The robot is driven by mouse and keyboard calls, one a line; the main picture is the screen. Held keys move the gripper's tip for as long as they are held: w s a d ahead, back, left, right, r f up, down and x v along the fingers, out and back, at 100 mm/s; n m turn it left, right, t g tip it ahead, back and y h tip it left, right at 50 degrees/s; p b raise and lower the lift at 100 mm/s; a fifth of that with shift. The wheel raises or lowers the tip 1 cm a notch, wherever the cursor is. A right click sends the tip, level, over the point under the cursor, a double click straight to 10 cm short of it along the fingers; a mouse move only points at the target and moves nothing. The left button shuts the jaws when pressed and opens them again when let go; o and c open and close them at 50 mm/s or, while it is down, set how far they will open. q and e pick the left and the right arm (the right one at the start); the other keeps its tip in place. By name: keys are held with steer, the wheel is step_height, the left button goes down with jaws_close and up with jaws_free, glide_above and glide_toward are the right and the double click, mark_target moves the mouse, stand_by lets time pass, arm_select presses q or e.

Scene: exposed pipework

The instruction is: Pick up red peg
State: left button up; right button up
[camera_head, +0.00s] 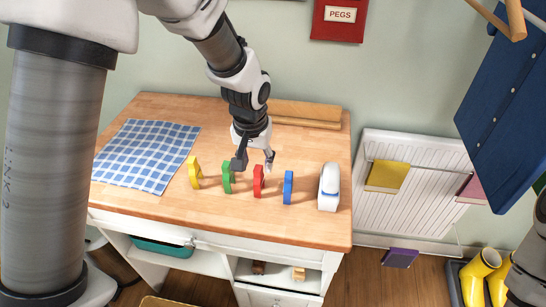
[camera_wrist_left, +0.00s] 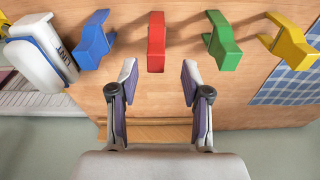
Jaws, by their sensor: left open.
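The red peg (camera_head: 258,181) stands upright on the wooden table, between the green peg (camera_head: 227,178) and the blue peg (camera_head: 288,187). In the left wrist view the red peg (camera_wrist_left: 156,42) is at the upper middle, in line with the gap between my fingers. My left gripper (camera_head: 255,161) is open and empty, just behind and above the red peg and apart from it. Its two fingers also show in the left wrist view (camera_wrist_left: 159,84). My right gripper is not in view.
A yellow peg (camera_head: 194,172) stands at the left beside a blue checked cloth (camera_head: 147,155). A white device (camera_head: 329,187) stands right of the blue peg. The wooden table (camera_head: 220,213) is bare in front of the pegs. A wooden board (camera_head: 305,112) lies at the back.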

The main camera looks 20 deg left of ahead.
mark_target(259, 181)
arm_select(q)
steer(key=shift+s+f, duration=0.65)
steer(key=f, duration=0.2)
steer(key=w+f+p, duration=0.1)
steer(key=f, duration=0.2)
steer(key=shift+w+d+f, duration=0.25)
steer(key=shift+w+f, duration=0.05)
steer(key=shift+f, duration=0.1)
steer(key=shift+s+r, duration=0.15)
steer(key=shift+s, duration=0.05)
steer(key=shift+c, duration=0.7)
steer(key=c, duration=0.8)
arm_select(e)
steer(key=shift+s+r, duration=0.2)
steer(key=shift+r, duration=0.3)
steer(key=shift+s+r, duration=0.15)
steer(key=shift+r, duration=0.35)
